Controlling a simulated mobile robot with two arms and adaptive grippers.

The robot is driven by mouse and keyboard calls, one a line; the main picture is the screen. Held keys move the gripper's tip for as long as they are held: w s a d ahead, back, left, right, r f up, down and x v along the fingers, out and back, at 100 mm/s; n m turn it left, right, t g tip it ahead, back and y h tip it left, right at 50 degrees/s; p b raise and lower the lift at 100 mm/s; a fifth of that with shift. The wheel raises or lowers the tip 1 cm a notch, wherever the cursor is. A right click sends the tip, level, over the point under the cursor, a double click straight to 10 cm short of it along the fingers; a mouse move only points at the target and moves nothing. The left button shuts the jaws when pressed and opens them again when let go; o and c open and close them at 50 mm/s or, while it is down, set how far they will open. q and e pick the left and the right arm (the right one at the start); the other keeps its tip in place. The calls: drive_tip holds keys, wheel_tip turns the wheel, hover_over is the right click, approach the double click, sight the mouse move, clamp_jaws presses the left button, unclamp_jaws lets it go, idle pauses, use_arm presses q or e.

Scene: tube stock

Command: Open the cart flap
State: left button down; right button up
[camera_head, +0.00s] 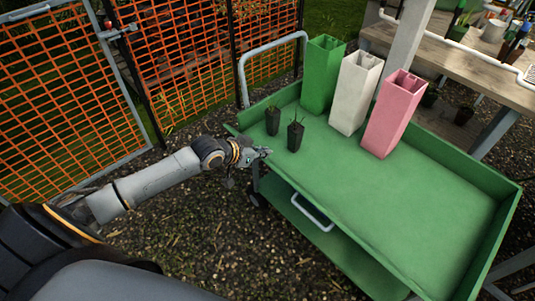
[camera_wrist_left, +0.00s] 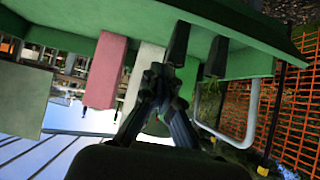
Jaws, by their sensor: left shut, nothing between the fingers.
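The green cart (camera_head: 430,205) stands at the right in the head view, with raised walls at its back and right end. A grey bar handle (camera_head: 312,214) is at its near long side, below the top edge. I cannot tell which panel is the flap. My left gripper (camera_head: 266,152) is shut and empty at the near left edge of the cart top, left of the handle and apart from it. In the left wrist view, which is upside down, the gripper fingers (camera_wrist_left: 158,75) are together in front of the green cart (camera_wrist_left: 270,22). My right gripper is not in view.
Two small dark pots (camera_head: 272,121) (camera_head: 295,136) stand on the cart close to my left gripper. Green (camera_head: 322,75), white (camera_head: 355,92) and pink (camera_head: 393,113) tall containers stand along the back. An orange mesh fence (camera_head: 65,105) is at the left, a wooden table (camera_head: 475,70) behind.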

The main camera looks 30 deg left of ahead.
use_arm(q)
hover_over(272, 167)
drive_tip(key=w+d, duration=0.2)
drive_tip(key=w, duration=0.1)
drive_tip(key=f, duration=0.4)
drive_tip(key=f+b, duration=0.1)
drive_tip(key=shift+w+a+f, duration=0.2)
drive_tip(key=shift+a+f, duration=0.05)
drive_tip(key=shift+f, duration=0.15)
drive_tip(key=s+f, duration=0.1)
drive_tip(key=s+a+p, duration=0.1)
drive_tip(key=shift+s+f, duration=0.35)
drive_tip(key=shift+s+a+f, duration=0.15)
drive_tip(key=shift+s, duration=0.15)
drive_tip(key=shift+f, duration=0.15)
